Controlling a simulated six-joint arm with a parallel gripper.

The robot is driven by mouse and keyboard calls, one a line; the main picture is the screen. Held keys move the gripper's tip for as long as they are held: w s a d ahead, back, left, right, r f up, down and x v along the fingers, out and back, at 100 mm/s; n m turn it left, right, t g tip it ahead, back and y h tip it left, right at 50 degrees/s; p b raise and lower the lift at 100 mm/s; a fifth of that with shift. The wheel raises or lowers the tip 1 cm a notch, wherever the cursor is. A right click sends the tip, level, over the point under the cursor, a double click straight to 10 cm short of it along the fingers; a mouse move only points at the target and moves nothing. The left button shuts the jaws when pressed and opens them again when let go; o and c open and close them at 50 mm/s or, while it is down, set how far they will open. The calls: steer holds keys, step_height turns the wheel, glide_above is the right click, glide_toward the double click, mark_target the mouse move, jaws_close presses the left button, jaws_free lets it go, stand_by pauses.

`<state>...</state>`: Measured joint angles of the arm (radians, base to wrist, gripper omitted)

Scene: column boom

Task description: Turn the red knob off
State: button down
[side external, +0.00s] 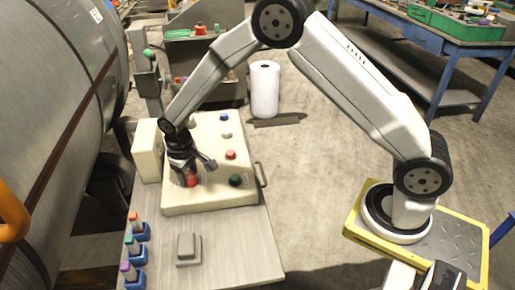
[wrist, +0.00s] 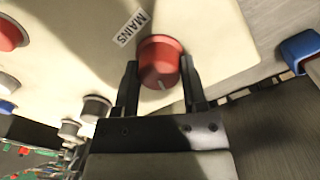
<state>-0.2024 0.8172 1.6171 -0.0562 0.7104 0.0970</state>
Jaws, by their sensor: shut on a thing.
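The red knob (wrist: 160,62) sits on a cream control panel (wrist: 75,25) in the wrist view, beside a label reading MAINS. A pale pointer line shows on the knob's face, towards the gripper. My gripper (wrist: 160,80) has one finger on each side of the knob and is shut on it. In the side external view my gripper (side external: 186,172) reaches down to the panel's front left, and the red knob (side external: 191,181) shows partly below it. The panel (side external: 205,203) rests on a grey table.
Other buttons are on the panel, including a red one (side external: 231,155) and a dark green one (side external: 235,180). Several blue holders with coloured tops (side external: 138,251) and a grey block (side external: 188,249) are on the table (side external: 235,260). A large metal drum (side external: 60,100) stands at left.

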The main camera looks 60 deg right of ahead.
mark_target(189, 174)
steer(key=n, duration=0.5)
stand_by(0.5)
steer(key=shift+c, duration=0.7)
jaws_free()
steer(key=shift+r, duration=0.1)
steer(key=shift+s+a+r, duration=0.1)
steer(key=shift+r, duration=1.85)
steer(key=shift+a+r, duration=0.1)
steer(key=shift+r, duration=1.8)
steer(key=shift+s+d, duration=0.1)
